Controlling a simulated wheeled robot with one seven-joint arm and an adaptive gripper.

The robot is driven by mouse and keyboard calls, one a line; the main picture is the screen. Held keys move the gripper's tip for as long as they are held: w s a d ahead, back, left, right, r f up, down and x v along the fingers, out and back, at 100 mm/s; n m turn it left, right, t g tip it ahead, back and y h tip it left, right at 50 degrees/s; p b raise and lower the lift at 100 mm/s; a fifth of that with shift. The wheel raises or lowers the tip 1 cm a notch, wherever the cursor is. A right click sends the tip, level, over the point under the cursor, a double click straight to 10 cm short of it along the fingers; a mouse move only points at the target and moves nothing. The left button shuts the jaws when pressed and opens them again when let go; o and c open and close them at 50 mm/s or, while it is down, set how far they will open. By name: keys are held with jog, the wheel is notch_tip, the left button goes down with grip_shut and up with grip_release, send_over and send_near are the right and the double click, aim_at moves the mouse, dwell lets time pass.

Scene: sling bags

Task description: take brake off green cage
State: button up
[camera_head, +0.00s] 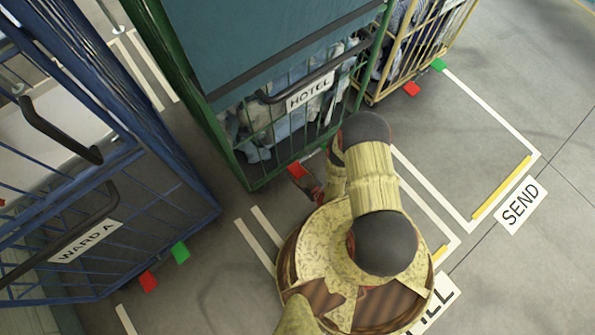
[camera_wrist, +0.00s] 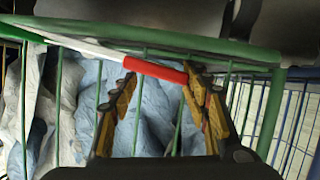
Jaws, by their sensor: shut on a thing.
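The green cage (camera_head: 222,150) stands at the top centre, with a HOTEL sign (camera_head: 310,94) and pale laundry inside. Its red brake pedal (camera_head: 297,170) sticks out at the bottom front edge. My gripper (camera_head: 312,186) is low at that pedal, partly hidden by my arm. In the wrist view the red pedal (camera_wrist: 157,70) lies crosswise between the two fingers of my gripper (camera_wrist: 159,76), which are shut on it. The cage's green bottom rail (camera_wrist: 170,40) runs just beyond it.
A blue cage (camera_head: 165,170) marked WARD A stands at left, with a red pedal (camera_head: 148,281) and a green pedal (camera_head: 180,252). A yellow cage (camera_head: 385,80) stands close at right, with red and green pedals. Open floor lies at right, around the SEND label (camera_head: 520,203).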

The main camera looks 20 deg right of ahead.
jog(key=shift+w+d+r, duration=0.25)
jog(key=shift+w+d, duration=0.15)
jog(key=shift+w, duration=0.1)
jog(key=shift+w+d+r, duration=0.25)
jog(key=shift+w+d, duration=0.15)
jog(key=shift+w, duration=0.05)
grip_shut()
jog(key=shift+o, duration=0.3)
grip_release()
jog(key=shift+d, duration=0.1)
jog(key=o, duration=1.5)
jog(key=shift+d, duration=0.1)
jog(key=o, duration=0.3)
jog(key=shift+s+f+h, duration=0.1)
jog(key=shift+s+h, duration=0.05)
jog(key=shift+h, duration=0.15)
jog(key=shift+s+a, duration=0.3)
jog(key=shift+a, duration=0.1)
